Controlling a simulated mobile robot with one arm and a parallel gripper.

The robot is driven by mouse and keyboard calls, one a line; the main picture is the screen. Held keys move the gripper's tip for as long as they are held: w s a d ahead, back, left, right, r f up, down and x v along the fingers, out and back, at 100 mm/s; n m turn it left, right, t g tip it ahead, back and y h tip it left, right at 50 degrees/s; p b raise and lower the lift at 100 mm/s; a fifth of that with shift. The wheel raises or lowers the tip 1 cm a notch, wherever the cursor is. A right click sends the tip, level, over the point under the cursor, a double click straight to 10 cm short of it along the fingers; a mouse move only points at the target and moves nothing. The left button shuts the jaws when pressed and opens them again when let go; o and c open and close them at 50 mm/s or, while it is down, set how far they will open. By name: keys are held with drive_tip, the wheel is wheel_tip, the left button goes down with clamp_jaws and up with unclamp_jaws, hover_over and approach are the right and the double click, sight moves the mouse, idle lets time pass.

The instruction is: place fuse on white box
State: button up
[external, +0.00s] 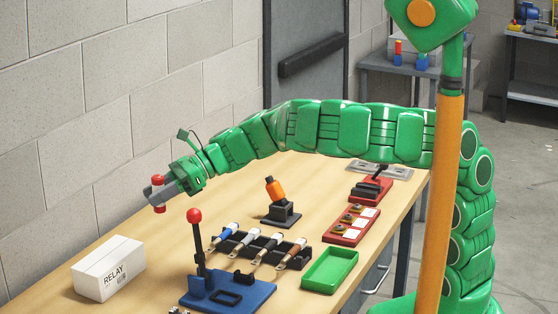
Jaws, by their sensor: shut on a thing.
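My gripper (159,194) is at the left, above the far left part of the table. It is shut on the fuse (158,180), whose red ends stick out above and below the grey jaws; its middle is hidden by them. The white box (100,273), marked RELAY, sits on the table at the lower left. My gripper and the fuse are above and to the right of the box in the picture, apart from it.
A blue base with a red-knobbed lever (198,245) stands right of the box. Behind it are a black rack (233,241) with several handled tools, an orange-topped black stand (277,191), a green tray (328,271) and a red panel (343,237). A block wall runs along the left.

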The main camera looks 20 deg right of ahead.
drive_tip(key=s+a+n+g, duration=0.1)
drive_tip(key=s+a, duration=0.1)
drive_tip(key=s, duration=0.1)
hover_over(99, 259)
drive_tip(key=shift+s+d+f, duration=0.1)
drive_tip(key=shift+d+f, duration=0.05)
drive_tip(key=shift+f, duration=1.9)
drive_tip(key=shift+s+d+f, duration=0.1)
drive_tip(key=shift+f, duration=1.95)
drive_tip(key=shift+w+f, duration=0.1)
drive_tip(key=shift+w+a+f, duration=0.15)
drive_tip(key=shift+a+f, duration=0.1)
drive_tip(key=shift+f, duration=1.5)
drive_tip(key=shift+f, duration=0.15)
drive_tip(key=o, duration=1.1)
